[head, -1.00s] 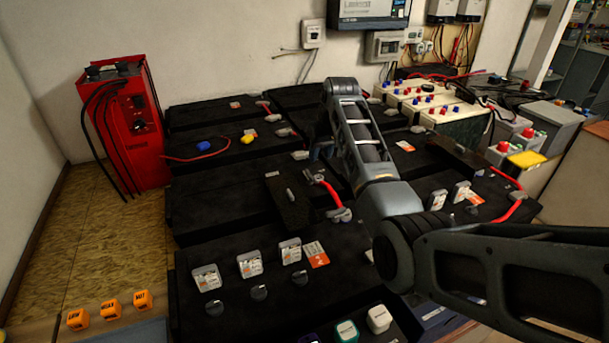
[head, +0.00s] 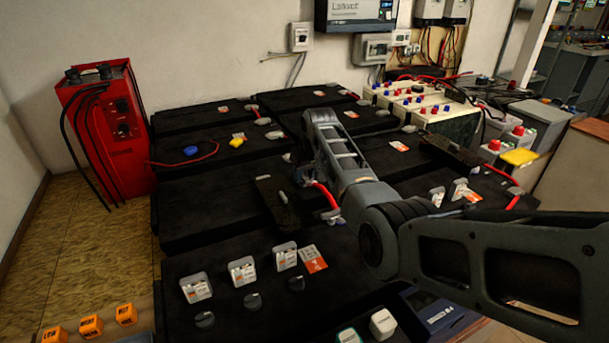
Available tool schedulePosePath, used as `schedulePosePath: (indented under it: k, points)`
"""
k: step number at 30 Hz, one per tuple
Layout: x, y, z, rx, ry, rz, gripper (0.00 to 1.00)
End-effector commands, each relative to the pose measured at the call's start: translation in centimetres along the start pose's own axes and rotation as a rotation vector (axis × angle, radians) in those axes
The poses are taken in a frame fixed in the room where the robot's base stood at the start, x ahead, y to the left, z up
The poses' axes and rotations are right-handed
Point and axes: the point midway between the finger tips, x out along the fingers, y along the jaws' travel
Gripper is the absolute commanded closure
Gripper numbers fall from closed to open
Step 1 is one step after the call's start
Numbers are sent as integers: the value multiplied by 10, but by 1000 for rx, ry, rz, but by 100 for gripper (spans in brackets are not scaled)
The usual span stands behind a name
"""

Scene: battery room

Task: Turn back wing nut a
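My gripper (head: 302,166) is at the end of my arm, pointing down over the middle black batteries. It is small and dark and partly hidden by my arm, so its fingers cannot be made out. Just below it, a short red cable (head: 324,194) runs to a grey terminal clamp (head: 331,215). To its left, a dark flat bar (head: 275,203) lies across the battery with a small grey metal piece (head: 283,197) on it. I cannot tell which small terminal fitting is wing nut a, or whether my gripper touches one.
A red charger (head: 106,130) stands at left. Orange blocks (head: 91,325) are at front left. Cream batteries (head: 446,120) stand at back right.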

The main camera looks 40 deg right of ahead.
Motion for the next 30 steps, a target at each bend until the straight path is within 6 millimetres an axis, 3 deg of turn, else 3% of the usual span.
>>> schedulePosePath:
  k: [9,21,30]
  points:
    - [2,0,0,0,0,0,62]
    - [2,0,0,0,0,0,99]
    - [2,0,0,2,0,1,100]
